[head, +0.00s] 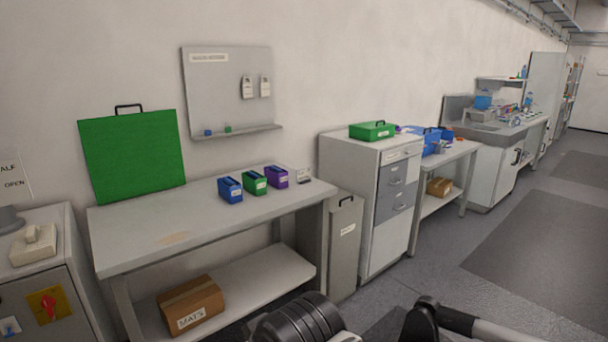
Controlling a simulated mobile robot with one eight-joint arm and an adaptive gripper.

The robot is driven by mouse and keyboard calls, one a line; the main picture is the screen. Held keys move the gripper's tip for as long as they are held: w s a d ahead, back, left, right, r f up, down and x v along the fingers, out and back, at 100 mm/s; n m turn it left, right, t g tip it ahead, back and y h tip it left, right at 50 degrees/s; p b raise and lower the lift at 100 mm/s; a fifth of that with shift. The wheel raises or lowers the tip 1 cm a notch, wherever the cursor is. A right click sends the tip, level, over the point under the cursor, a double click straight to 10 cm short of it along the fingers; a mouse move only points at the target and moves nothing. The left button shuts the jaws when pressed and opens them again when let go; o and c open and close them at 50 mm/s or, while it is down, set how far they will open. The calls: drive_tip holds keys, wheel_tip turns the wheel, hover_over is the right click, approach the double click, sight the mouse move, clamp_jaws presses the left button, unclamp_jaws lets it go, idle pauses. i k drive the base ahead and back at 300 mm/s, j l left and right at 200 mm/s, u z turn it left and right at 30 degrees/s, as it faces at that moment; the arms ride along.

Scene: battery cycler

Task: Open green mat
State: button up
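The green mat (133,156) is a flat, roughly square green panel with a black handle on its top edge. It stands upright at the back left of the grey workbench (130,240), close to the wall and tilted slightly. Whether it is folded double cannot be told from here. Nothing lies in front of it. My gripper is not in view; only dark and light parts of my own body show at the bottom edge, well apart from the mat.
Blue (230,189), green (254,183) and purple (277,177) boxes stand toward the bench's right end. The bench's front and left top is bare apart from a tan patch. A carton labelled MATS (191,302) sits on the lower shelf. A grey cabinet (345,165) stands right.

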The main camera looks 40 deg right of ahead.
sight(127, 156)
drive_tip(key=i+l+z, duration=0.15)
drive_tip(key=l, duration=0.2)
drive_tip(key=i+l+z, duration=0.2)
drive_tip(key=l, duration=0.15)
drive_tip(key=i+l+z, duration=0.15)
drive_tip(key=i+l, duration=0.05)
drive_tip(key=l, duration=0.15)
